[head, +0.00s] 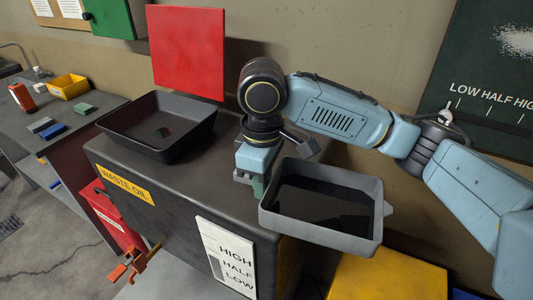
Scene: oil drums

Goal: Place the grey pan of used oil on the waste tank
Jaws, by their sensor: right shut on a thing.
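The grey pan (312,234) holds dark used oil and looks about level. My right gripper (258,186) is shut on the pan's left side. The pan appears over the right end of the waste tank (178,204), partly past its edge; I cannot tell whether it touches the top. The tank is dark grey with a yellow WASTE OIL label and a HIGH/HALF/LOW gauge. A black basin (120,125) with a drain is set in the tank's left part, with a raised red lid (187,50) behind it. My left gripper is not in view.
A yellow box (388,279) stands below right of the pan. A side bench (60,110) at left holds a yellow bin (68,87), a red bottle (22,97) and small blocks. The tank top between basin and pan is bare. An orange valve (132,265) sticks out in front.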

